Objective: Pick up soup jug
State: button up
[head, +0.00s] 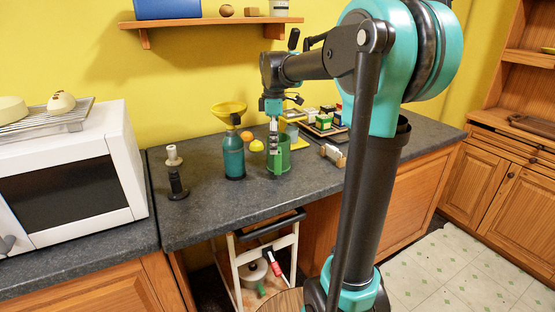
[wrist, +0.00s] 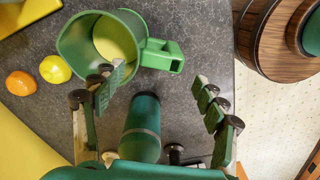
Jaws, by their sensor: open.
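The soup jug looks to be the green open jug that stands upright on the dark counter in the head view (head: 285,160). In the wrist view the jug (wrist: 72,42) is at upper left, its yellowish inside showing and its square handle pointing right. My gripper (head: 273,142) hangs over the jug in the head view. In the wrist view my gripper (wrist: 160,88) is open, its fingers spread. The left finger overlaps the jug's lower rim; the handle lies beyond the gap between the fingertips. Nothing is visibly held. The arm covers part of the counter.
A lemon (head: 257,146) and an orange (head: 246,136) lie behind. A tray (head: 322,130) of small items is at right. The front counter is mostly clear.

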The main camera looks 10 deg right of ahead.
aim_at(278, 161)
jog(key=f, duration=0.4)
jog(key=d+f, duration=0.1)
jog(key=f, duration=0.1)
jog(key=shift+s+f, duration=0.1)
jog(key=shift+f, duration=0.65)
jog(key=shift+c, duration=0.6)
grip_shut()
